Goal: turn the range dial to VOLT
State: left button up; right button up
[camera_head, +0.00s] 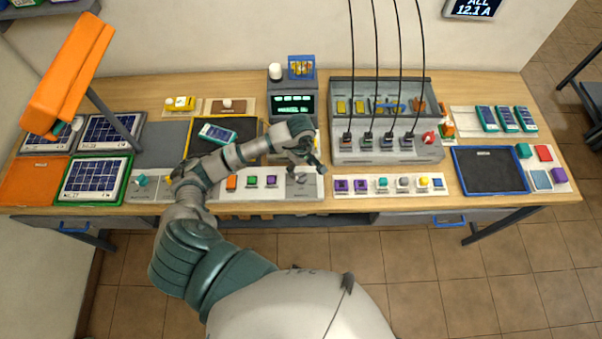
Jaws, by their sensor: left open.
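My left arm reaches in from the lower left across the bench. Its gripper (309,161) is open and empty, pointing down near the front of the bench. Just below it is a grey knob-like part (299,178) at the right end of a light grey panel, partly covered by the gripper. It may be the range dial, but I can read no VOLT mark and cannot tell its setting or whether the fingers touch it. Behind the gripper stands a dark meter unit (293,103) with green lit text. My right gripper is not in view.
A grey charging station (385,149) with several hanging black cables stands right of the gripper. Coloured buttons (251,181) lie left of the gripper. A strip of coloured blocks (391,185) and a dark tray (490,173) are at right. An orange lamp (70,68) overhangs the left.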

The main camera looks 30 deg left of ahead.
aim_at(301, 174)
pick_arm(q)
notch_tip(301, 174, down, 6)
jog(key=shift+f+p, duration=0.15)
jog(key=shift+p, duration=0.15)
jog(key=c, duration=1.1)
